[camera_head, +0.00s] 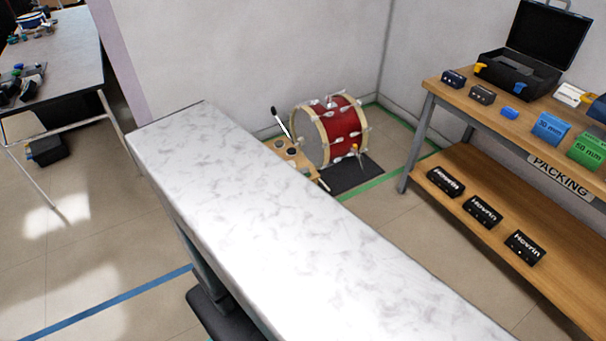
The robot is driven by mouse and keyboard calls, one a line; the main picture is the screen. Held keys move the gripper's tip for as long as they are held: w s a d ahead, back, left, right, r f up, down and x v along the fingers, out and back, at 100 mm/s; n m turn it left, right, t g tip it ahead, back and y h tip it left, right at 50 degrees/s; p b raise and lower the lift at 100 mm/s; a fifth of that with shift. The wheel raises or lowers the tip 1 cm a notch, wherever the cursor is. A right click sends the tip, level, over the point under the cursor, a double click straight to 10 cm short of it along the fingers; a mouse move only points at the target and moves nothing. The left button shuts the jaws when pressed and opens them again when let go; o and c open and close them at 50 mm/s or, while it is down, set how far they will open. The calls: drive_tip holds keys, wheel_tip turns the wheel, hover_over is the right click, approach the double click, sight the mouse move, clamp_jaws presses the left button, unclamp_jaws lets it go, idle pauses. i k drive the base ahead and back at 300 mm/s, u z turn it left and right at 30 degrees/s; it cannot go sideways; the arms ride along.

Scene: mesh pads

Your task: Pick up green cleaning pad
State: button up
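I cannot make out a green cleaning pad for sure in the head view. The only plainly green object is a block or box marked "50 mm" (586,151) on the top of the wooden packing bench at the right edge; I cannot tell if it is a pad. My gripper is not in view.
A long, bare white marbled counter (270,220) fills the middle. A red drum (341,131) stands behind it on the floor. The wooden packing bench (480,110) holds an open black case (515,75), a blue box (550,128) and several dark boxes. A cluttered grey table (70,60) stands left.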

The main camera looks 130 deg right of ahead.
sight(304, 170)
drive_tip(key=u, duration=0.1)
drive_tip(key=k, duration=2.45)
drive_tip(key=z, duration=1.25)
drive_tip(key=k, duration=0.25)
